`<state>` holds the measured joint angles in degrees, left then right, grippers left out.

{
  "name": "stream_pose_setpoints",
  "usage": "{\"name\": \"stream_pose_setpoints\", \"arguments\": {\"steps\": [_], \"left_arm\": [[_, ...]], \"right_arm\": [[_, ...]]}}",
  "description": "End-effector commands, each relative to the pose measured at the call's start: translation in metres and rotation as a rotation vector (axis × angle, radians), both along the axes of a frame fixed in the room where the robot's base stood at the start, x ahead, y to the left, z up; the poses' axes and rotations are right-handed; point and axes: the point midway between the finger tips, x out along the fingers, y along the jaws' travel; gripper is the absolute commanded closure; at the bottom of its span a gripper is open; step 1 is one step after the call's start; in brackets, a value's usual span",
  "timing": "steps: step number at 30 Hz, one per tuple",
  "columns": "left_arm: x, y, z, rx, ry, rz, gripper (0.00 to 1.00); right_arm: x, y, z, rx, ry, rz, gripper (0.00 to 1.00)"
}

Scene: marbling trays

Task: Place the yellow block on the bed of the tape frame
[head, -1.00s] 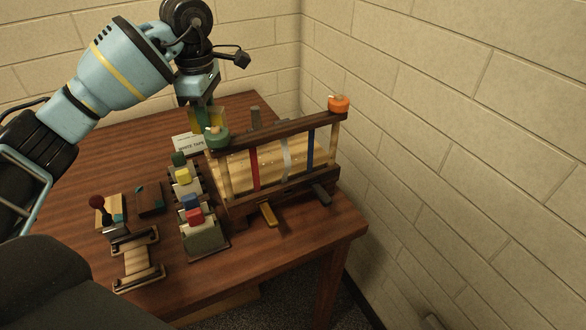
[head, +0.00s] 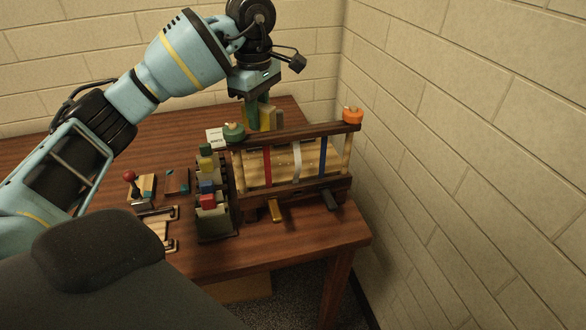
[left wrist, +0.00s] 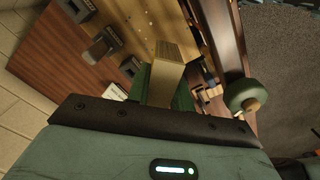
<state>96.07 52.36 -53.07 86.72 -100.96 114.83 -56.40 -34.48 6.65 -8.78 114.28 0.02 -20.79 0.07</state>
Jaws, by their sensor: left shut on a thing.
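My left gripper (head: 258,110) points down behind the tape frame's upper dark rail (head: 300,133), near its green knob (head: 234,131). It is shut on a mustard-yellow block (head: 267,118), partly hidden by the fingers and rail. In the left wrist view the yellow block (left wrist: 166,75) sticks out from between the green fingers. The frame's pale wooden bed (head: 308,157) lies behind red, white and blue strips. The bed (left wrist: 203,30) also shows in the left wrist view, beyond the block. Whether block and bed touch cannot be told. My right gripper is not in view.
A rack (head: 217,226) of coloured blocks stands left of the frame. A red-knobbed tool (head: 130,178) and small boards lie further left. An orange knob (head: 352,115) tops the frame's right end. A white card (head: 215,137) stands behind. The brick wall is close on the right.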

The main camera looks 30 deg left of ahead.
Motion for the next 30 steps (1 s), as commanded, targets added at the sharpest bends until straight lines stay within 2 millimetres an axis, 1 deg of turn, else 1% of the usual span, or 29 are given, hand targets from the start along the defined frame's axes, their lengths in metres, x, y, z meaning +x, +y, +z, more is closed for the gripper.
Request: {"name": "stream_pose_setpoints", "arguments": {"steps": [2, 9, 12, 21, 23, 27, 30], "left_arm": [[0.0, 0.0, -0.005, 0.001, 0.002, 0.0, 1.0], [-0.001, 0.0, -0.045, 0.001, 0.003, 0.001, 1.0], [-0.001, 0.0, -0.057, 0.0, 0.002, 0.001, 1.0], [0.0, 0.0, -0.066, 0.0, 0.001, 0.001, 1.0], [-0.001, 0.0, -0.071, 0.001, 0.002, 0.002, 1.0], [-0.001, 0.0, -0.09, 0.001, 0.002, 0.002, 1.0], [0.0, 0.0, -0.099, 0.0, 0.0, 0.002, 1.0]], "right_arm": [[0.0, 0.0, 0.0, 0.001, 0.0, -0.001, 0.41], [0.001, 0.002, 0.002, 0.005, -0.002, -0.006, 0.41], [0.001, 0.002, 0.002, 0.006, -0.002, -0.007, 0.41], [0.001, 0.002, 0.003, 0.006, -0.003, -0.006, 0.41], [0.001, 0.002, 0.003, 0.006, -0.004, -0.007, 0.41], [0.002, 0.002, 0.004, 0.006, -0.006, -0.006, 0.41], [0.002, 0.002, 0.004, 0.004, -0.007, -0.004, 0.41]]}}
